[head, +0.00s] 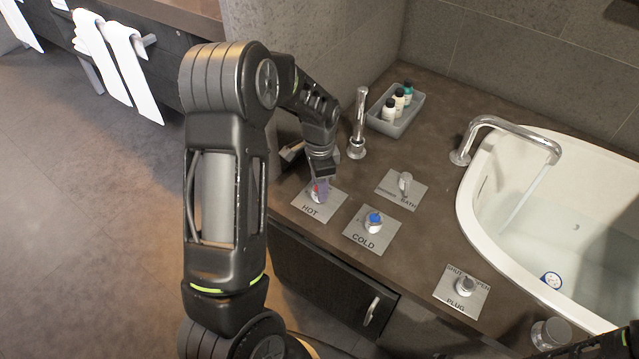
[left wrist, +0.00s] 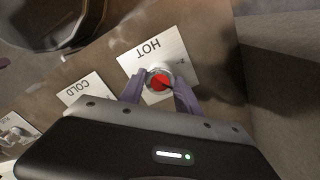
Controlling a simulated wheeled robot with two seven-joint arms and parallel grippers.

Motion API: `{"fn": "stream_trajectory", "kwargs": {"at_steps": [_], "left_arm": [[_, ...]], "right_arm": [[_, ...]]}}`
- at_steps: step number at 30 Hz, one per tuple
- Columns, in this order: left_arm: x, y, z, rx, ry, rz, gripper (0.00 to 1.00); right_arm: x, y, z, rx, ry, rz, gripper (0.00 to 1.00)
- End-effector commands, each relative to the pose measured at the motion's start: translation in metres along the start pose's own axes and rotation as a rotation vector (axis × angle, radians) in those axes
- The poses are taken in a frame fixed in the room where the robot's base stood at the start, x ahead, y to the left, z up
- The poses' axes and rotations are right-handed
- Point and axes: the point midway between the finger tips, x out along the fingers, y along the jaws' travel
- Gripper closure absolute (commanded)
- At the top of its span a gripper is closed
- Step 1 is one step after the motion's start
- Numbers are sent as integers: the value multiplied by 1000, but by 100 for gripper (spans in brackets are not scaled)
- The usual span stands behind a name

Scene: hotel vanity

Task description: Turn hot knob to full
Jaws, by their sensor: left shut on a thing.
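The hot knob is a round metal knob with a red top, on a light square plate marked HOT (head: 311,210). In the head view my left gripper (head: 320,184) comes down over it from above and mostly hides it. In the left wrist view the red-topped hot knob (left wrist: 159,80) sits between the two purple fingers of my left gripper (left wrist: 158,92), which are shut on its sides. The exact angle of the knob is hard to read. My right gripper does not show clearly; only a dark arm part is at the lower right edge of the head view.
Right of it are the blue-topped cold knob (head: 373,222), the bath lever (head: 404,183) and the plug knob (head: 465,286). A faucet (head: 512,128) runs water into the white tub (head: 478,215). A grey tray (head: 418,108) with small bottles and a metal handset (head: 359,125) stand behind.

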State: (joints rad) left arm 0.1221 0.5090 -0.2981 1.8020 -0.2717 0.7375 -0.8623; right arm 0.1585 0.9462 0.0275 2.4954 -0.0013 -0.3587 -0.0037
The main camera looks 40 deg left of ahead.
Motion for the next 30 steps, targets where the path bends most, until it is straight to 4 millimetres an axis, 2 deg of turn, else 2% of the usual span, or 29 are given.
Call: {"fn": "stream_trajectory", "kwargs": {"at_steps": [21,30], "left_arm": [[-1,0,-1,-666,1,0,100],[-1,0,-1,-851,2,-1,100]], "right_arm": [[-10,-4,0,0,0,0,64],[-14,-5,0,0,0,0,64]]}}
